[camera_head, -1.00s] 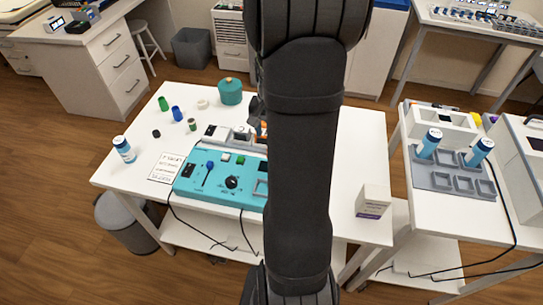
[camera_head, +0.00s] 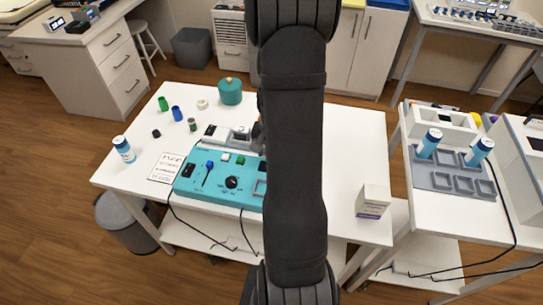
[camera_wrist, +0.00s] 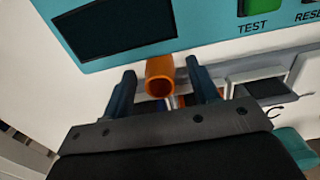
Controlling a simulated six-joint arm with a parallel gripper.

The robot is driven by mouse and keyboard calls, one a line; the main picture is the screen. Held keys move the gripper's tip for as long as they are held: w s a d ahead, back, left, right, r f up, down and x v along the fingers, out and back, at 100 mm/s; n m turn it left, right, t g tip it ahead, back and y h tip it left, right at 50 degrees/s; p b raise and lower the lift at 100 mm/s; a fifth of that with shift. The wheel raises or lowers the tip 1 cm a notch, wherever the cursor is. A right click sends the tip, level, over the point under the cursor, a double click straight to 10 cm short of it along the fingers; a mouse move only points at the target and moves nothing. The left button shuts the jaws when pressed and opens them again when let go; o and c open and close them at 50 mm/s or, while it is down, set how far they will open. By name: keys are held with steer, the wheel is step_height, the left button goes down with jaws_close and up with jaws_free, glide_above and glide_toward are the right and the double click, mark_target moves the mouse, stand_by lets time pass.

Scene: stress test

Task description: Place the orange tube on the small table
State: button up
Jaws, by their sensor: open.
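The orange tube (camera_wrist: 160,78) shows in the wrist view, its open round end facing the camera. My gripper (camera_wrist: 163,82) is open, with one dark finger on each side of the tube and a gap visible on both sides. In the head view my arm hides the tube and nearly all of the gripper. White tables stand in the head view: one in the middle (camera_head: 358,150) and one at the right (camera_head: 437,215). I cannot tell which is the small table.
A teal control box (camera_head: 218,180) with cables lies on the middle table, close to the gripper. A small white box (camera_head: 373,201), a teal jar (camera_head: 230,91) and a blue-white bottle (camera_head: 124,149) stand there too. A grey rack (camera_head: 453,180) sits on the right table.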

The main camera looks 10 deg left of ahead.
steer(key=shift+c, duration=0.2)
steer(key=c, duration=1.1)
steer(key=shift+r, duration=0.15)
steer(key=shift+r, duration=0.55)
steer(key=r, duration=0.1)
steer(key=d+r, duration=0.1)
steer(key=r, duration=0.1)
steer(key=shift+r, duration=0.2)
steer(key=s+d+r, duration=0.3)
steer(key=d+r, duration=0.3)
steer(key=d, duration=0.4)
steer(key=w+f, duration=0.3)
steer(key=w, duration=0.2)
steer(key=w+d+f, duration=0.1)
steer(key=w+f, duration=0.2)
steer(key=w, duration=0.2)
steer(key=w+d+f, duration=0.1)
steer(key=w+f, duration=0.2)
steer(key=w, duration=0.1)
steer(key=shift+w+d, duration=0.25)
steer(key=shift+w, duration=0.15)
